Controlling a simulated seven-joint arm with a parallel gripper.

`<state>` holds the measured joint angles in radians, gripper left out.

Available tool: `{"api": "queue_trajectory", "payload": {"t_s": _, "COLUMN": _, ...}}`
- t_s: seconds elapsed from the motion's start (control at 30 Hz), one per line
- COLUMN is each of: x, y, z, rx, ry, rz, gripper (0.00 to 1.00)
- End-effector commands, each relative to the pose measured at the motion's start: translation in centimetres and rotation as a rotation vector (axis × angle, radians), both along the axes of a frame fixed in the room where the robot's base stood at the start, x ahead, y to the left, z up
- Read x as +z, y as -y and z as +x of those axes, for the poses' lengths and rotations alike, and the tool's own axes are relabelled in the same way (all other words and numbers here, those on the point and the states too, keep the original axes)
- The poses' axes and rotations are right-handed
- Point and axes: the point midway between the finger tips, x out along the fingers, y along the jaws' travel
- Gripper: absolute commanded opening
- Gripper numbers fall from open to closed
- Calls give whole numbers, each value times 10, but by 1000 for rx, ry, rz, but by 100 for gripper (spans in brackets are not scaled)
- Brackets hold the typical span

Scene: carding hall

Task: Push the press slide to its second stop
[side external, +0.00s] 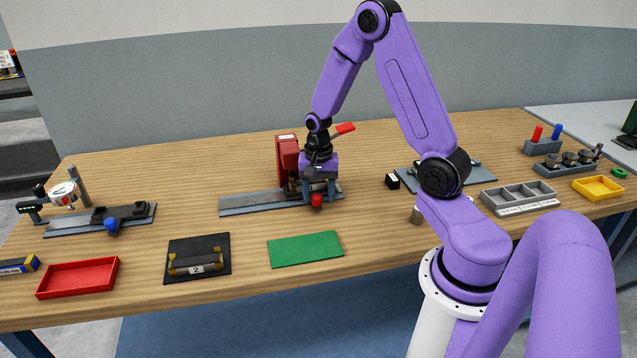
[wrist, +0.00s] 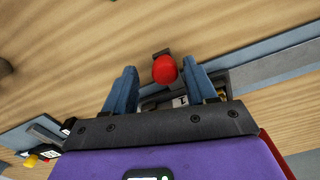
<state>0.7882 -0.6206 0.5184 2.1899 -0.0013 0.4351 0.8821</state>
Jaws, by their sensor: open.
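The red press (side external: 288,158) stands near the middle of the table on a long grey rail (side external: 247,204). A slide with a red knob (side external: 316,201) sits low at its front. My gripper (side external: 319,190) is down at the slide, with its blue fingers open. In the wrist view the red knob (wrist: 164,69) lies between the two fingertips (wrist: 158,68), closer to the right one. I cannot tell whether a finger touches it. The slide body is mostly hidden behind my gripper, and no stop marks can be made out.
A red lever (side external: 345,128) sticks out beside my wrist. A green mat (side external: 305,249) and a black pad (side external: 198,243) lie in front. A blue-knobbed fixture (side external: 111,226) stands left, and a small black block (side external: 392,181) right. Table between rail and green mat is clear.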

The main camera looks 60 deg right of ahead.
Motion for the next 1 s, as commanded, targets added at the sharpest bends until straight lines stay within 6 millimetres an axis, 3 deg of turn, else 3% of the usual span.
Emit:
{"api": "queue_trajectory", "payload": {"t_s": 0.27, "x": 27, "y": 0, "z": 2, "rx": 1, "ry": 6, "rz": -1, "gripper": 56}}
{"api": "queue_trajectory", "payload": {"t_s": 0.8, "x": 131, "y": 0, "z": 1, "rx": 0, "ry": 7, "rz": -2, "gripper": 56}}
{"api": "queue_trajectory", "payload": {"t_s": 1.0, "x": 161, "y": 1, "z": 1, "rx": -1, "ry": 4, "rz": -1, "gripper": 56}}
